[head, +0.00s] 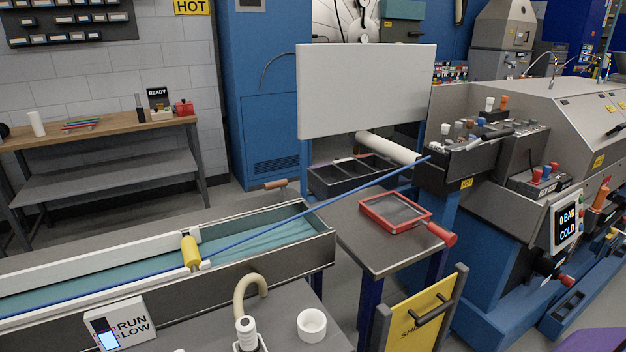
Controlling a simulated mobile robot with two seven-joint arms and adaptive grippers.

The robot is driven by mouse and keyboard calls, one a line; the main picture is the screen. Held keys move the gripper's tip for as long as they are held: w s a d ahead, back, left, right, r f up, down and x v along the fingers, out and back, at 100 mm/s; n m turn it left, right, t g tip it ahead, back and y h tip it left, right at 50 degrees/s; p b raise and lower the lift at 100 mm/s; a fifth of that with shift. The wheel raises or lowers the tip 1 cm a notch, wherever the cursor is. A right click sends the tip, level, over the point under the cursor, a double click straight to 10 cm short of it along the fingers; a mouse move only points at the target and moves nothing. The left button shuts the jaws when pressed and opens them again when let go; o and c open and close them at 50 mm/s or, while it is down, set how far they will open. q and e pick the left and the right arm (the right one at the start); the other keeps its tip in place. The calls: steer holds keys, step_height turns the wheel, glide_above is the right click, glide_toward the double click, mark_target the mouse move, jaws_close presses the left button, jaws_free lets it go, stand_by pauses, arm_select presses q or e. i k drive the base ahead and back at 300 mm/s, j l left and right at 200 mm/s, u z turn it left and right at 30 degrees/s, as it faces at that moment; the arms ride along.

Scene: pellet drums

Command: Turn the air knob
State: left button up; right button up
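No label in the head view marks an air knob, so I cannot tell which knob it is. A display (566,222) on the machine at right reads "0 BAR" and "COLD". A dark knob-like fitting (548,265) sits below it, with a red-ended part (566,283) beside it. Red and blue knobs (545,172) stand on a grey box above. Neither of my grippers is in view.
A water trough (290,258) with a blue strand over a yellow roller (190,252) crosses the left. A red-framed screen (398,212) lies on a small table. A yellow panel (420,310) with a black handle stands in front of the machine. A white cup (312,325) stands at front.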

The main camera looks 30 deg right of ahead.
mark_target(282, 184)
steer(key=i+l+z, duration=0.6)
steer(key=k+l+z, duration=0.15)
steer(key=k, duration=0.15)
